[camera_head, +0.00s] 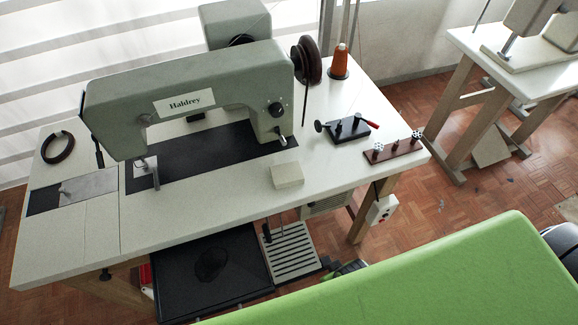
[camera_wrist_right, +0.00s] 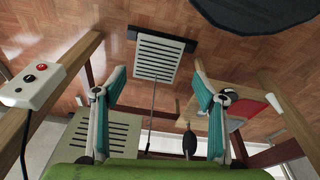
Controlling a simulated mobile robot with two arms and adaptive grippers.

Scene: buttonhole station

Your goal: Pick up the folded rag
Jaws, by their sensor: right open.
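A small pale cream folded block of cloth, which looks like the folded rag (camera_head: 287,175), lies flat on the white sewing table near its front edge, right of the middle. It does not show in the right wrist view. My right gripper (camera_wrist_right: 157,82) is open in that view, its two teal-padded fingers well apart with nothing held between them. It faces the floor and the slatted pedal, away from the rag. My left gripper is in neither view.
The Haldrey machine (camera_head: 185,95) stands behind the rag. A black clamp fixture (camera_head: 347,130) and a brown strip with buttons (camera_head: 394,151) lie to its right. A switch box (camera_head: 381,209) hangs below the tabletop. A slatted pedal (camera_wrist_right: 155,57) is on the floor.

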